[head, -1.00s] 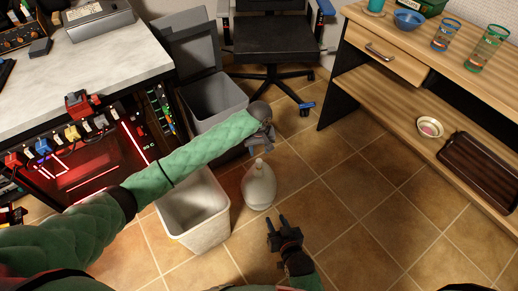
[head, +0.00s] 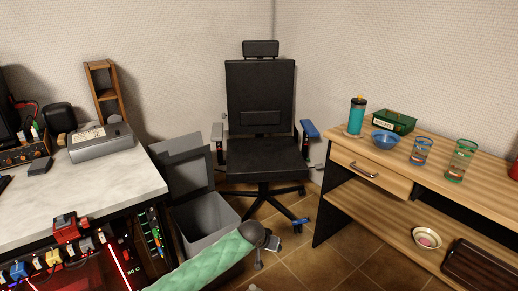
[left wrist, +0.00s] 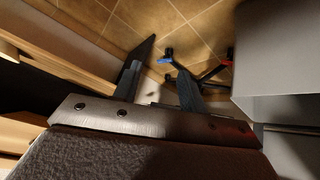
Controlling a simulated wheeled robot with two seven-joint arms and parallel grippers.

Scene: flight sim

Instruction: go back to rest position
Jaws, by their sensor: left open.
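My left arm, in a green quilted sleeve, reaches in from the bottom of the head view. My left gripper (head: 266,254) hangs from its end, above the tiled floor and in front of the office chair. In the left wrist view its two dark fingers (left wrist: 164,62) stand apart with nothing between them. My right gripper is not in the head view now.
A grey bin (head: 207,222) stands close beside my left forearm. The black office chair (head: 262,173) is behind the gripper. A marble-topped desk (head: 97,178) is at left, and a wooden shelf table (head: 400,160) with cups is at right. Tiled floor (head: 325,267) lies between.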

